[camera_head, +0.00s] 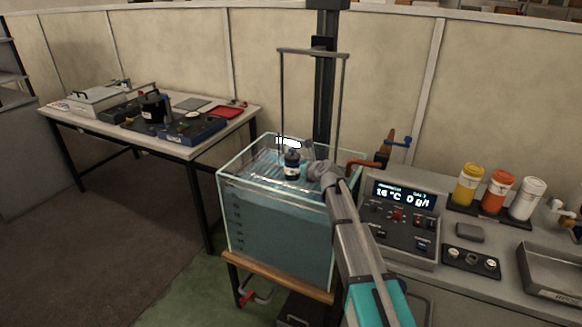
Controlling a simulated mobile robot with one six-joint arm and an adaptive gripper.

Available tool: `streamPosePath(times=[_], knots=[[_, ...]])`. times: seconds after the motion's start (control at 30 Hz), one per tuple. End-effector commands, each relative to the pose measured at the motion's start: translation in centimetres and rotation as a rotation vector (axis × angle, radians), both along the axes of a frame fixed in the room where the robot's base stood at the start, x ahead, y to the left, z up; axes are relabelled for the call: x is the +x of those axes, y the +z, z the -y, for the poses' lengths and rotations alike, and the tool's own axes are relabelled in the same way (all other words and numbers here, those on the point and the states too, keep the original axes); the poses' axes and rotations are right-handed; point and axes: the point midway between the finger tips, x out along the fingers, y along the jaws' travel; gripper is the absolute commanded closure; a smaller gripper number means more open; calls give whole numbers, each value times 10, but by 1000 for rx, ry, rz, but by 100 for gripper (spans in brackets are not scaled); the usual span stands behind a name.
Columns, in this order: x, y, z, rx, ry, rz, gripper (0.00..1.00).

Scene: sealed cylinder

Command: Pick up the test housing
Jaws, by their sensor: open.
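A small dark cylinder with a pale band (291,165), which looks like the test housing, stands upright at the top of the glass water tank (226,205). It seems to be on a rack or platform near the water surface. My arm reaches up from the lower right across the tank's right side. My gripper (312,171) is open, just right of the cylinder. The fingers are small and partly hidden by the wrist, and I cannot tell whether they touch the cylinder. A larger dark cylinder (152,108) stands on the left table (185,152).
A tall metal frame (282,95) and dark column (325,85) rise behind the tank. A control box with a lit display (402,215) stands close right of my arm. Yellow (468,185), orange (497,190) and white (527,198) bottles stand on the right bench. Open floor lies left.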

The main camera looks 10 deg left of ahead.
Motion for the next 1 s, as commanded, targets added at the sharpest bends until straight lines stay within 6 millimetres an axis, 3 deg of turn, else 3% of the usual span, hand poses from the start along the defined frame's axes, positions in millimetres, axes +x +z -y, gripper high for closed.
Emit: streamPosePath(times=[0.5,1.0], knots=[[37,-19,-26,0,0,0,0],[38,-19,-27,0,-2,0,0]])
